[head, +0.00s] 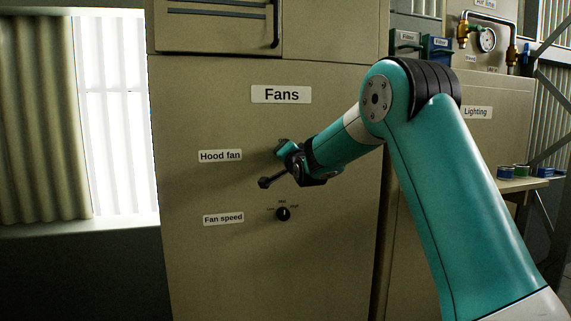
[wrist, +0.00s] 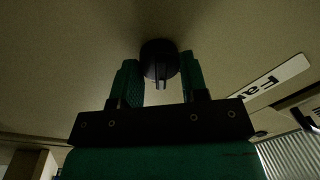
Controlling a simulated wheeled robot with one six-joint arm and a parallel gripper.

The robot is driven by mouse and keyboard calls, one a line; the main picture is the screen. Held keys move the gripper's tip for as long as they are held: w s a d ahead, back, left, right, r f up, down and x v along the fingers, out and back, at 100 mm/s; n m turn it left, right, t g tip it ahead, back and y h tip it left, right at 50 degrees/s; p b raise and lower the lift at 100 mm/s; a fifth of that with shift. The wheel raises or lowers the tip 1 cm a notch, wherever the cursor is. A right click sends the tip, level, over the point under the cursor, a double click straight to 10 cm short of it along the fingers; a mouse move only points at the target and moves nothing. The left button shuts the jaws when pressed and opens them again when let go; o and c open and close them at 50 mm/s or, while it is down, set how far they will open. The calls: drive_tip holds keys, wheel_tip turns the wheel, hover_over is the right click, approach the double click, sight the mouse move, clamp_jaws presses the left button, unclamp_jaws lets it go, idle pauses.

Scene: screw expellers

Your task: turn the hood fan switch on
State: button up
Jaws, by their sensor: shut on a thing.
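The hood fan switch (wrist: 158,58) is a round black knob on the beige panel, seen between my fingers in the wrist view. In the head view my gripper hides it, to the right of the "Hood fan" label (head: 220,156). My gripper (head: 282,149) reaches in from the right with its fingertips at the panel. In the wrist view my gripper (wrist: 160,72) has one green finger on each side of the knob and is shut on it. The knob's setting cannot be read.
The fan speed knob (head: 283,214) sits just below my gripper, beside the "Fan speed" label (head: 223,219). The "Fans" sign (head: 281,94) is above. A window (head: 112,120) with a curtain is at left. A "Lighting" cabinet (head: 490,140) stands at right behind my arm.

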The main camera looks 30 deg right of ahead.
idle(0.4)
drive_tip(key=o, duration=0.9)
drive_tip(key=b+v, duration=0.7)
drive_tip(key=v, duration=1)
drive_tip(key=shift+s, duration=0.25)
